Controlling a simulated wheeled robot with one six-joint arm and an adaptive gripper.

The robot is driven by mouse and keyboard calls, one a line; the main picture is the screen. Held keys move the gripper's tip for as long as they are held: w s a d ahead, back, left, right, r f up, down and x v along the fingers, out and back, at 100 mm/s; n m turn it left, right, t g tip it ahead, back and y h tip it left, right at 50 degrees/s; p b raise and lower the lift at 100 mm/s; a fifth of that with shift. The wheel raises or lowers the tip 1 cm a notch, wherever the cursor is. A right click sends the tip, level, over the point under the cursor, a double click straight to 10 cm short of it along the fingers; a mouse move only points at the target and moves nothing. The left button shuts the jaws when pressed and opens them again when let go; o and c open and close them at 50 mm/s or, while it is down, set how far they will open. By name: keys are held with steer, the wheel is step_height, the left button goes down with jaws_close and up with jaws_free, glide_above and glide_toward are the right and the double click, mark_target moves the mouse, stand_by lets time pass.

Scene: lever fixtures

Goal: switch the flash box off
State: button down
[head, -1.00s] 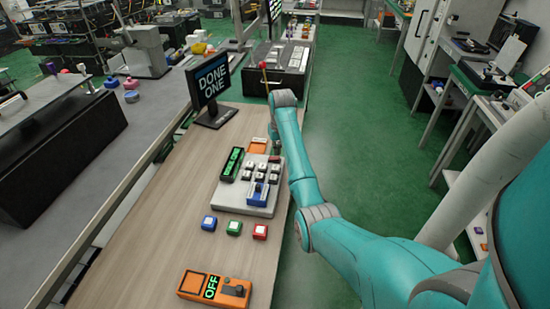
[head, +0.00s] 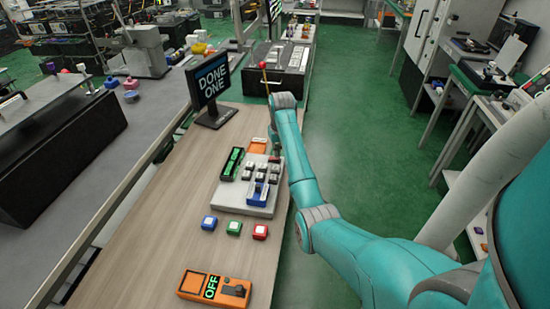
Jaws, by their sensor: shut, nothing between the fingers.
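An orange box (head: 192,283) with a green-on-black OFF display (head: 211,287) and a dark knob or lever lies at the table's near end. I cannot tell from a label whether it is the flash box. A second orange box (head: 257,146) lies farther back, partly hidden by my arm. My gripper (head: 275,158) is small and dark in the head view, beside that second box and near the far end of a grey key panel. It is shut and empty. I cannot tell whether it touches anything.
The grey panel (head: 229,198) carries a green display, several keys and a blue part (head: 258,190). Blue (head: 209,223), green (head: 234,228) and red (head: 260,232) buttons lie nearer. A monitor (head: 209,87) reads DONE ONE. The table's left side is clear.

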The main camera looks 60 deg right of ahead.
steer(key=shift+f, duration=0.7)
stand_by(0.4)
steer(key=shift+r, duration=3.55)
steer(key=shift+w+a, duration=0.1)
